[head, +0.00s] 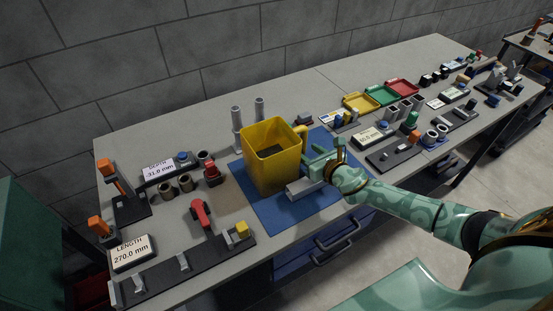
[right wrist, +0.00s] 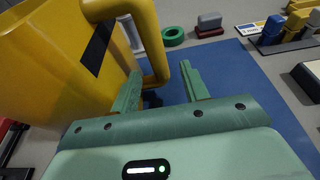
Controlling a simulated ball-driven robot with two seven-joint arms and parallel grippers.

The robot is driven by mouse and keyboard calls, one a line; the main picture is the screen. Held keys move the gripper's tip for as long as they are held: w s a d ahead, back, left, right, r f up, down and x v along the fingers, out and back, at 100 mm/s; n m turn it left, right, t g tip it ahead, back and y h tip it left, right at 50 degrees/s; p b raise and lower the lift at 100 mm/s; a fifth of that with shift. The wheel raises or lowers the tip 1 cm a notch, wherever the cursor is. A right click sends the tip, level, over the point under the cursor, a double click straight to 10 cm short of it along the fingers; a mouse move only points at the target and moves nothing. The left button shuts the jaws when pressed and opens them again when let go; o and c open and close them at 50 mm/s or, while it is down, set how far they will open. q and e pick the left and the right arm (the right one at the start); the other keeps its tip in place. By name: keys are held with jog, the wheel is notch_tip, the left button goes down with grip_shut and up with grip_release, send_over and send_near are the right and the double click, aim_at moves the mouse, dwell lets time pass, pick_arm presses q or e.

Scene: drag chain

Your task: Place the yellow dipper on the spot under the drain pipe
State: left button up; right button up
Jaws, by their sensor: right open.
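The yellow dipper (head: 268,172), an open-topped square container with a side handle, stands upright on the blue mat (head: 263,207). In the right wrist view the dipper (right wrist: 50,70) fills the left, and its looped handle (right wrist: 158,45) reaches in front of my jaws. My right gripper (head: 310,155) is at the dipper's right side by the handle. Its open fingers (right wrist: 160,88) sit either side of the handle's lower part; contact cannot be told. Two grey upright pipes (head: 237,128) stand behind the dipper; I cannot tell whether either is the drain pipe. My left gripper is not in view.
Left of the mat are a length gauge (head: 131,252), a depth gauge (head: 158,171) and a red-handled clamp (head: 201,213). Yellow, green and red trays (head: 402,88) lie farther right. Block fixtures (head: 393,152) crowd the bench right of the mat. A brick wall (head: 150,70) stands behind.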

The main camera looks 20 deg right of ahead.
jog(key=shift+x, duration=0.85)
jog(key=shift+s+r, duration=0.1)
grip_shut()
dwell(0.6)
jog(key=shift+r, duration=0.1)
